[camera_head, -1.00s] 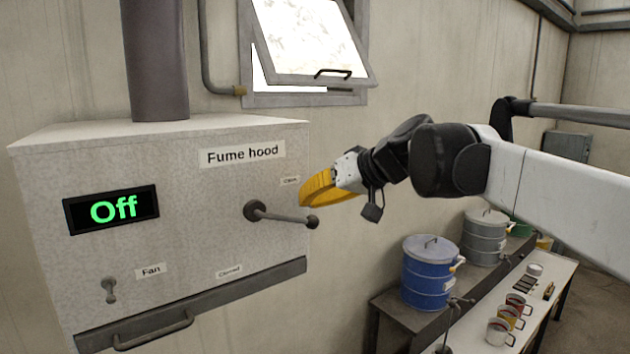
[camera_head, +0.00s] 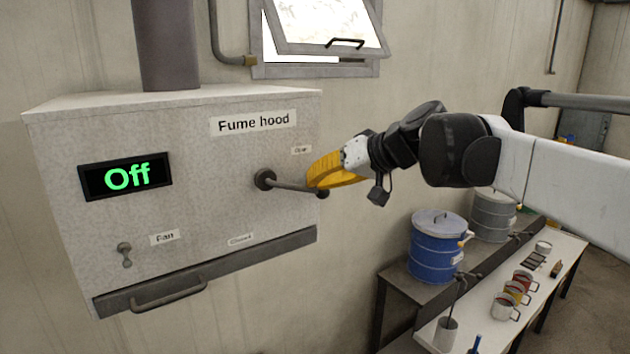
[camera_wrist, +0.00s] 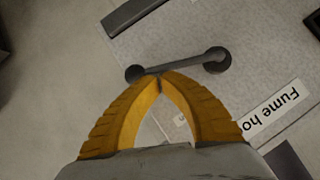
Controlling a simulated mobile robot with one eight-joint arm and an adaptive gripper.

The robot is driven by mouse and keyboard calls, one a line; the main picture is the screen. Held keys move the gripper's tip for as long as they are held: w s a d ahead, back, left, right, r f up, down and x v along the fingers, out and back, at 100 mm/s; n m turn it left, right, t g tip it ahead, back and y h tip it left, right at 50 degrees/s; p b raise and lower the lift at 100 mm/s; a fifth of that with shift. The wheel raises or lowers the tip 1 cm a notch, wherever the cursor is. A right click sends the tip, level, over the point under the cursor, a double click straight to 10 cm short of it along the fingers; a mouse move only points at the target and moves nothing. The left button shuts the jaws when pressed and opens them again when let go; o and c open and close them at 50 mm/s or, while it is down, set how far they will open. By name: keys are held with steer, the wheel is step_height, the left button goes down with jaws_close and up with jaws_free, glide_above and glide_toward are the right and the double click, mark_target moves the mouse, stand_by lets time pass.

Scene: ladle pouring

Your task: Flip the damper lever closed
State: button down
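The damper lever (camera_head: 290,185) is a dark rod with a round pivot and a ball end on the front of the fume hood (camera_head: 210,215). It points right and slightly down, between the small "Open" label (camera_head: 301,149) above and the "Closed" label (camera_head: 241,239) below. My gripper (camera_head: 314,182) has yellow fingers and is at the lever's ball end. In the wrist view, the fingertips (camera_wrist: 159,78) meet just beside the lever rod (camera_wrist: 180,68), near the ball; nothing shows between them. I cannot tell whether they touch the lever.
The hood display (camera_head: 126,176) reads "Off". A fan switch (camera_head: 124,254) and a bottom handle (camera_head: 168,294) are on the hood. An open window (camera_head: 320,35) is above. A blue drum (camera_head: 437,245), a grey drum (camera_head: 492,215) and mugs (camera_head: 505,307) stand at lower right.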

steer(key=shift+f+m+b, duration=0.3)
steer(key=shift+f+b, duration=0.05)
steer(key=shift+b, duration=0.05)
steer(key=f+b, duration=0.1)
steer(key=f+m+y+b, duration=0.1)
steer(key=f+y+b, duration=0.1)
steer(key=shift+s+a+m+g, duration=0.3)
steer(key=shift+a+m+g, duration=0.05)
steer(key=shift+m+g, duration=0.05)
steer(key=f+y+b, duration=0.1)
steer(key=a+f+m+y+b, duration=0.1)
steer(key=b, duration=0.1)
steer(key=shift+s+m+g, duration=0.3)
steer(key=shift+s, duration=0.05)
steer(key=s+a+f+m+y+b, duration=0.1)
steer(key=a+m+b, duration=0.1)
steer(key=b, duration=0.1)
steer(key=shift+s+f+y, duration=0.15)
steer(key=shift+f+y, duration=0.25)
steer(key=shift+s+a+f+m+y+b, duration=0.2)
steer(key=shift+s+a+m+y+b, duration=0.1)
steer(key=shift+a+m+y+b, duration=0.25)
steer(key=shift+s+a+f+m+y+b, duration=0.15)
steer(key=shift+s+a+m+y+b, duration=0.15)
steer(key=shift+m+b, duration=0.4)
steer(key=shift+s+a+m, duration=0.15)
steer(key=shift+a+m, duration=0.1)
steer(key=shift+m, duration=0.1)
